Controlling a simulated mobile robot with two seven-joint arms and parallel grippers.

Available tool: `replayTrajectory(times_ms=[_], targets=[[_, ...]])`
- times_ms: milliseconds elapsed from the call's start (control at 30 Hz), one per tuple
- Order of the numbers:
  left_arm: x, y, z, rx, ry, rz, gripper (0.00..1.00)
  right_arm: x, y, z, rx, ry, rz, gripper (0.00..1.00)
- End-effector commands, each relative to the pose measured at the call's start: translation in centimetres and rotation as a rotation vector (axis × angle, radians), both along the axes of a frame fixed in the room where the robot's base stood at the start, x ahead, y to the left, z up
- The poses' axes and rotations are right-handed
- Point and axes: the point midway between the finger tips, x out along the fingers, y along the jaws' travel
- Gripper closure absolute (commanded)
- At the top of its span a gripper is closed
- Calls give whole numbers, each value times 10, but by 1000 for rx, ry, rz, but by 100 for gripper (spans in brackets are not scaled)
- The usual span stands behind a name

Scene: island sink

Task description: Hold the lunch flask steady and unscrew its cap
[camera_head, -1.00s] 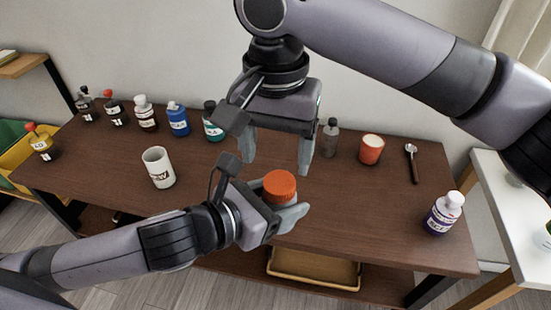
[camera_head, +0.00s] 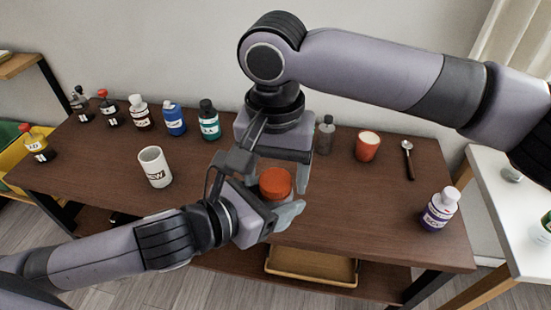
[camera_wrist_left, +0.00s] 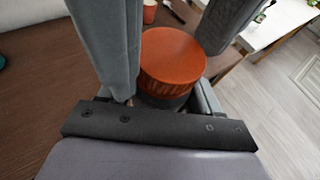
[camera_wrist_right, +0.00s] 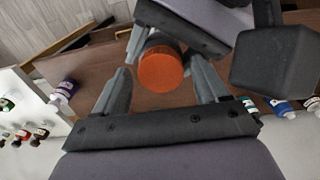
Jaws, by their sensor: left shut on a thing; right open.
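The lunch flask has an orange ribbed cap (camera_head: 275,182), which faces up. Its dark body (camera_wrist_left: 163,100) shows only as a strip below the cap in the left wrist view; the rest is hidden. My left gripper (camera_head: 284,208) is shut on the flask body, just under the cap. My right gripper (camera_head: 276,172) points down from above, open, with its fingers on either side of the cap. In the right wrist view the cap (camera_wrist_right: 160,68) lies between the right fingers, with gaps on both sides.
A white mug (camera_head: 155,168), several bottles along the back left, an orange cup (camera_head: 367,146), a spoon (camera_head: 408,160) and a purple-labelled bottle (camera_head: 440,210) stand or lie on the brown table (camera_head: 340,215). The table's middle right is clear.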

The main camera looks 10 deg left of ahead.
Motion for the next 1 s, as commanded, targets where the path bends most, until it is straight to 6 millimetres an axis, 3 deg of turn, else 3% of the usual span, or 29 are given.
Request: replayTrajectory(times_ms=[200, 367, 400, 433, 500, 800, 1000], targets=[[0, 0, 1, -1, -2, 0, 100, 0, 0, 0, 0, 0, -1, 27], [0, 0, 1, -1, -2, 0, 100, 0, 0, 0, 0, 0, -1, 79], [0, 0, 1, -1, -2, 0, 100, 0, 0, 0, 0, 0, -1, 85], [0, 0, 1, -1, -2, 0, 100, 0, 0, 0, 0, 0, -1, 45], [0, 0, 1, -1, -2, 0, 100, 0, 0, 0, 0, 0, -1, 23], [0, 0, 1, -1, -2, 0, 100, 0, 0, 1, 0, -1, -1, 23], [0, 0, 1, -1, -2, 0, 100, 0, 0, 25, 3, -3, -2, 23]])
